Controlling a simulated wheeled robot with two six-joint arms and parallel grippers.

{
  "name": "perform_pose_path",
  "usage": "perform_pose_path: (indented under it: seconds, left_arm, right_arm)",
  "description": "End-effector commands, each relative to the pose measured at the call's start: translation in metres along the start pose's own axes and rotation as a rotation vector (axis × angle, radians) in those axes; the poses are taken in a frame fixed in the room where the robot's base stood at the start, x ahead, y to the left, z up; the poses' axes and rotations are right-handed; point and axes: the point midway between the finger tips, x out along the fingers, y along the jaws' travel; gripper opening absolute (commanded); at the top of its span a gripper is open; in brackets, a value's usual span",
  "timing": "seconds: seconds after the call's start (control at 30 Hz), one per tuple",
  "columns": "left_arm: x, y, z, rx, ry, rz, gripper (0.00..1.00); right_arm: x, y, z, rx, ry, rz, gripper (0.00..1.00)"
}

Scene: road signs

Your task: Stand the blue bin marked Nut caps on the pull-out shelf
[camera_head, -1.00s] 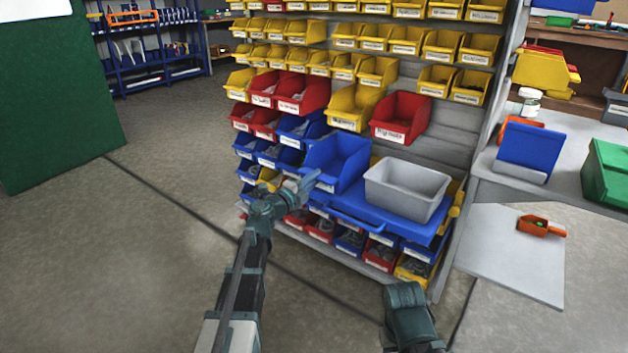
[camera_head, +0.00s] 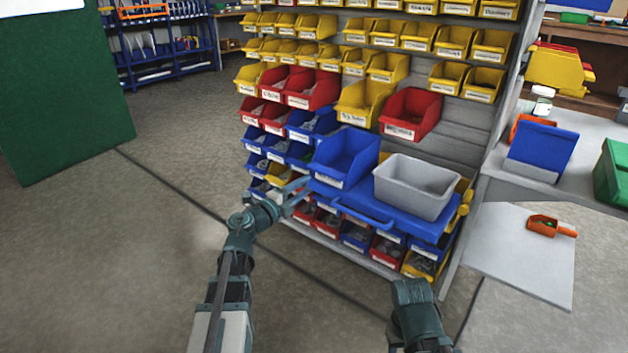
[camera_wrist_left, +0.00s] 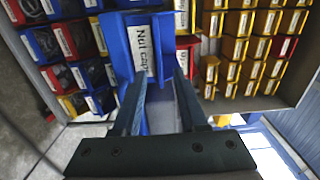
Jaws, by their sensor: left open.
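The blue bin marked Nut caps (camera_head: 345,158) stands upright at the left end of the blue pull-out shelf (camera_head: 425,227), left of a grey bin. In the left wrist view its white label, reading "Nut cap" with the end cut off, shows on the blue bin's front (camera_wrist_left: 120,60) beyond the fingers. My left gripper (camera_head: 300,192) is open, with its fingers just in front of and below the bin's front left corner. It also shows in the left wrist view (camera_wrist_left: 160,105), with nothing gripped between the fingers. The fingers of my right gripper are not visible.
The grey bin (camera_head: 415,186) fills the shelf's right part. Rows of yellow, red and blue bins fill the rack behind and below. A worktop with a tilted blue bin (camera_head: 541,148) and an orange scoop (camera_head: 545,227) are at the right.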

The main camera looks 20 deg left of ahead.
Motion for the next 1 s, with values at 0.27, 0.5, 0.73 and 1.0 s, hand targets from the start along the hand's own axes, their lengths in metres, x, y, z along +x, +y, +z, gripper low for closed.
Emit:
perform_pose_path:
  seconds: [0.27,0.5,0.73,1.0]
  left_arm:
    - [-0.025,0.0,0.0,0.0,0.0,0.0,0.42]
    - [-0.026,0.0,0.0,0.0,0.001,0.0,0.42]
    - [-0.018,-0.009,0.0,-0.051,-0.069,-0.042,0.42]
    - [-0.003,-0.004,0.005,-0.42,-0.469,-0.123,0.42]
  right_arm:
    - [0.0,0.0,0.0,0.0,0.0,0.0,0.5]
    - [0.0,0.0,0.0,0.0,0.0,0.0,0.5]
    - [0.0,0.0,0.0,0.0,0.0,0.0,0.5]
    - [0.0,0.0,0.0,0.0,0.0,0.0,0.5]
